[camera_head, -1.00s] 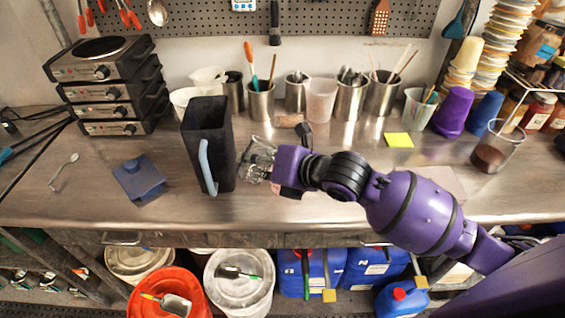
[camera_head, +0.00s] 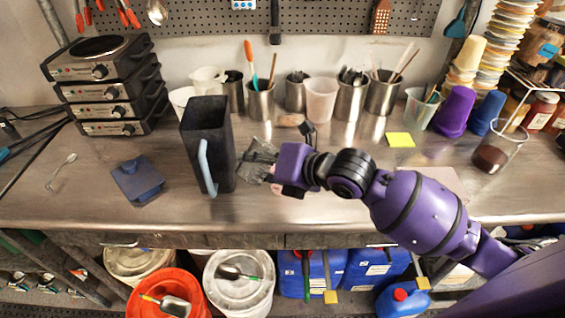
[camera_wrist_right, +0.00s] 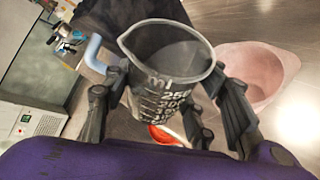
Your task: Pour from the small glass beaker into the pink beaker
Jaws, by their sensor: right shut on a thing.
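The small glass beaker (camera_wrist_right: 165,65) has a spout and white volume marks and sits between the fingers of my right gripper (camera_wrist_right: 165,110). In the head view the beaker (camera_head: 258,160) looks tilted, held by my right gripper (camera_head: 272,175) just right of the black pitcher. I cannot tell what is in it. My left gripper is not in view.
The tall black pitcher (camera_head: 208,140) with a blue handle stands close to the left of the held beaker. A blue block (camera_head: 138,180) and a spoon (camera_head: 62,172) lie further left. Tool-filled cups (camera_head: 260,98) line the back. The front of the bench is mostly clear.

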